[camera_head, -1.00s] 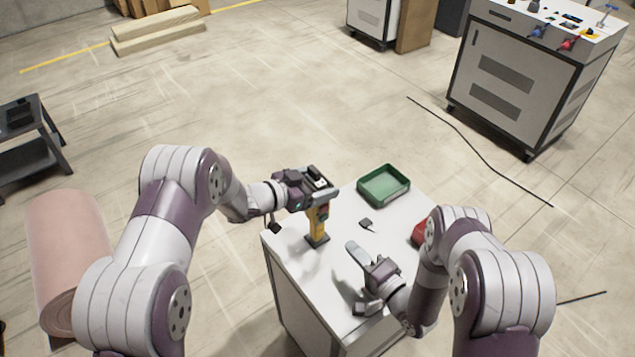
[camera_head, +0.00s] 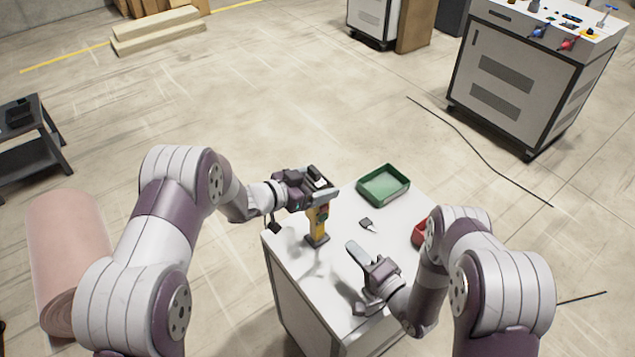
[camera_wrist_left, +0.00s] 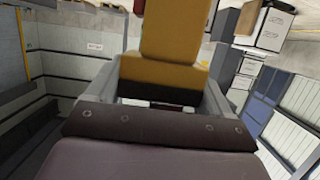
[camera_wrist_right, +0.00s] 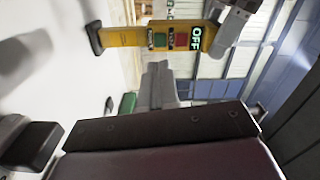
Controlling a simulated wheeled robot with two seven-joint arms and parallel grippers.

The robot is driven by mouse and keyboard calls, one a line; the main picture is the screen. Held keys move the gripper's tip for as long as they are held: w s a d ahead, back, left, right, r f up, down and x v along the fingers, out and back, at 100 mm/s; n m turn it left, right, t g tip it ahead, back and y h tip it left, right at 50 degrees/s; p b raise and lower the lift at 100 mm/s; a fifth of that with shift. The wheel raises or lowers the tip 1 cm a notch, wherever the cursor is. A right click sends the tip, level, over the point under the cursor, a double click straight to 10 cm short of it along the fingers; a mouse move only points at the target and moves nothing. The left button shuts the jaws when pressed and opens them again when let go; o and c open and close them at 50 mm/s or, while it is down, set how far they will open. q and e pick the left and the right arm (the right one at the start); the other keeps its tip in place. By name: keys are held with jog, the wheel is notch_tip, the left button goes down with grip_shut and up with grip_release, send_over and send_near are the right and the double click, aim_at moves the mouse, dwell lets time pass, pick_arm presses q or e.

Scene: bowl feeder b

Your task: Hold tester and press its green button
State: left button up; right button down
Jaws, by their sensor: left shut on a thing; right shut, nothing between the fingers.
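The yellow tester (camera_head: 317,226) stands upright over the left part of the white table, its dark foot at or near the top. My left gripper (camera_head: 318,191) is shut on its upper part. In the left wrist view the yellow body (camera_wrist_left: 165,72) sits between the fingers.
A green tray (camera_head: 383,186) stands at the table's back. A small dark object (camera_head: 366,223) lies mid-table. A red container (camera_head: 419,233) is at the right edge, partly hidden by my right arm. The white table top (camera_head: 345,210) is otherwise mostly clear.

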aim_at(324, 218)
jog(key=w+a+m+g+h, duration=0.4)
jog(key=w+m+g+h, duration=0.1)
jog(key=m, duration=0.5)
jog(key=shift+w+a+r+h, duration=0.25)
jog(key=shift+w+h, duration=0.05)
jog(key=shift+w, duration=0.3)
dwell(1.6)
jog(key=shift+w+a, duration=0.25)
jog(key=shift+w, duration=0.1)
